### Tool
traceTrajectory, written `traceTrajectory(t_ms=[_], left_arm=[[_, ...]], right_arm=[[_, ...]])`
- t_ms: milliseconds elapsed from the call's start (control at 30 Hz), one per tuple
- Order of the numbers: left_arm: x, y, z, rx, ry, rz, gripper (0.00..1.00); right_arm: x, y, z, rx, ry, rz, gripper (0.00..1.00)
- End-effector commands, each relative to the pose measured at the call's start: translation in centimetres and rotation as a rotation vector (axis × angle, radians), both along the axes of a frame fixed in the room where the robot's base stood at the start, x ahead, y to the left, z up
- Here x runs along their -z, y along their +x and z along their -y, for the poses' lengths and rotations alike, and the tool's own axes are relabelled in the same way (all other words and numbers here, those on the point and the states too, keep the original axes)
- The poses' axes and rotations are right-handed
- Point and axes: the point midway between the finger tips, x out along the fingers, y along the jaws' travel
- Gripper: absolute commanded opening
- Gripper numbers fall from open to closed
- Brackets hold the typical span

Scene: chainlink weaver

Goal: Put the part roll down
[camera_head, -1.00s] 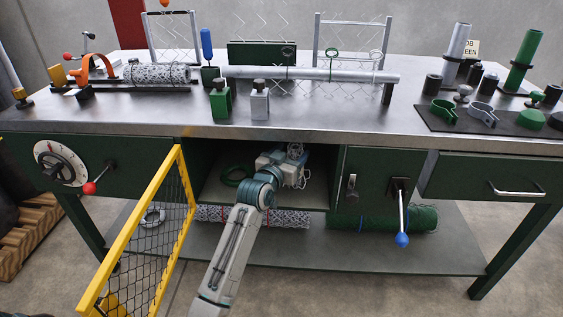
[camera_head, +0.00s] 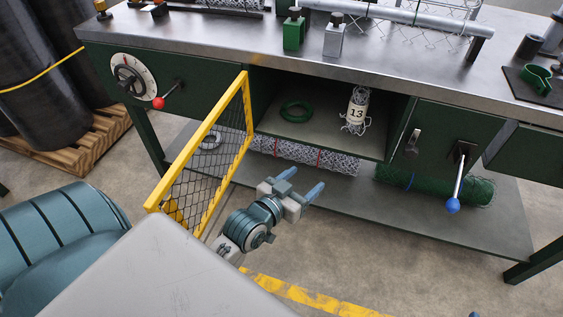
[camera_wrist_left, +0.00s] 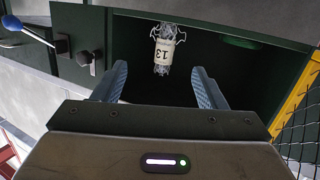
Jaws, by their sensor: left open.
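The part roll (camera_head: 356,112), a small wire mesh roll with a cream label reading 13, stands in the open bay under the bench top, towards its right side. It also shows in the left wrist view (camera_wrist_left: 164,50), upside down, beyond the fingers and between them. My left gripper (camera_head: 304,181) is open and empty in front of the bay, apart from the roll. In the left wrist view the two blue fingers (camera_wrist_left: 158,78) are spread with nothing between them. Only a small blue tip, possibly my right gripper (camera_head: 475,314), shows at the bottom edge.
A green wire coil (camera_head: 297,111) lies left of the roll in the bay. A yellow-framed mesh gate (camera_head: 200,135) stands open left of my left gripper. A lever with a blue knob (camera_head: 453,205) sticks out at right. Larger mesh rolls lie on the lower shelf (camera_head: 400,215).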

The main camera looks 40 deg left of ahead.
Motion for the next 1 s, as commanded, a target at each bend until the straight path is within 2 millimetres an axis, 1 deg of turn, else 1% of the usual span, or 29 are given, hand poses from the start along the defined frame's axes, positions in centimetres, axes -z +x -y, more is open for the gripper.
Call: traceTrajectory(t_ms=[33,100,200,300,433,767,833,867,900,933,1000], left_arm=[[0.5,-2.4,0.1,-0.002,-0.005,-0.024,0.66],[0.6,-4.9,0.2,-0.005,-0.012,-0.044,0.66],[0.6,-7.6,0.2,-0.009,-0.017,-0.066,0.66],[0.5,-9.1,0.2,-0.012,-0.022,-0.078,0.66],[0.4,-9.8,0.3,-0.013,-0.025,-0.084,0.66],[0.4,-9.8,0.3,-0.013,-0.024,-0.083,0.66],[0.4,-9.7,0.3,-0.013,-0.024,-0.083,0.52],[0.4,-9.7,0.3,-0.013,-0.024,-0.084,0.46],[0.4,-9.7,0.2,-0.013,-0.024,-0.086,0.38],[0.5,-9.7,0.2,-0.014,-0.024,-0.088,0.36],[0.7,-9.6,0.2,-0.015,-0.022,-0.098,0.36]], right_arm=[[0.0,0.0,0.0,0.0,0.0,0.0,0.54],[0.0,0.0,0.0,0.0,0.0,0.0,0.54],[0.0,0.0,0.0,0.0,0.0,0.0,0.54],[0.0,0.0,0.0,0.0,0.0,0.001,0.54],[0.0,0.0,0.0,0.0,0.0,0.001,0.54],[0.0,0.0,0.0,0.0,0.0,0.001,0.54],[-0.1,0.0,0.0,0.0,0.001,0.001,0.4],[-0.1,0.0,0.0,0.0,0.001,0.001,0.36],[0.0,0.1,0.0,0.001,0.0,-0.001,0.36],[0.0,0.1,0.0,0.001,0.0,-0.003,0.36],[0.2,0.2,0.1,0.002,-0.002,-0.012,0.36]])
